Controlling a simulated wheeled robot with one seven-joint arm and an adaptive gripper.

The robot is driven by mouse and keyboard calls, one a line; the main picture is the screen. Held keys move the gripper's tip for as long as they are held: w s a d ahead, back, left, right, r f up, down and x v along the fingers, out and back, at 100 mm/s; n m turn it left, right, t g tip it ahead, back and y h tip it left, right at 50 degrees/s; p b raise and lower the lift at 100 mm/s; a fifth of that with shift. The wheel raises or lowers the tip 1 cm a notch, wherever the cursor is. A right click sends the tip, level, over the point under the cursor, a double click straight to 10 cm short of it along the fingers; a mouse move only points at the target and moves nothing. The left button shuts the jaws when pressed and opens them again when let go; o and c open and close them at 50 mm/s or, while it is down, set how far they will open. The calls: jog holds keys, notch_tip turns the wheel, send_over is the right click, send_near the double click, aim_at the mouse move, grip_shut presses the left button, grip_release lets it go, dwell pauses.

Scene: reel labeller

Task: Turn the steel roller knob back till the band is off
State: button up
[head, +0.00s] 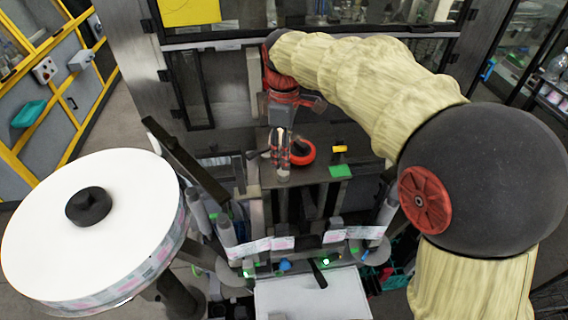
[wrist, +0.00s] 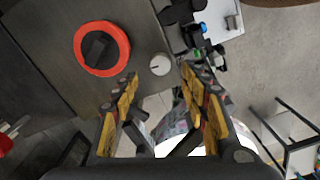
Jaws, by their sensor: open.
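A small round pale-metal knob (wrist: 160,64), which looks like the steel roller knob, stands at the edge of the dark machine top in the wrist view. My gripper (wrist: 159,75) is open, with one finger on each side of the knob's line; contact cannot be told. In the head view my gripper (head: 283,160) points down over the machine top, and the knob (head: 283,176) shows only partly below it. A printed label strip (head: 258,245) runs across the machine front; I cannot tell whether it is the band.
A red ring with a dark centre (wrist: 116,62) lies left of the knob. A large white reel (head: 130,215) stands at the left. A green block (head: 340,171) and a yellow block (head: 340,149) sit right of my gripper. Glass-fronted cabinet behind.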

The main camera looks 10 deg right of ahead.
jog(key=shift+r, duration=2.35)
jog(key=shift+f, duration=0.1)
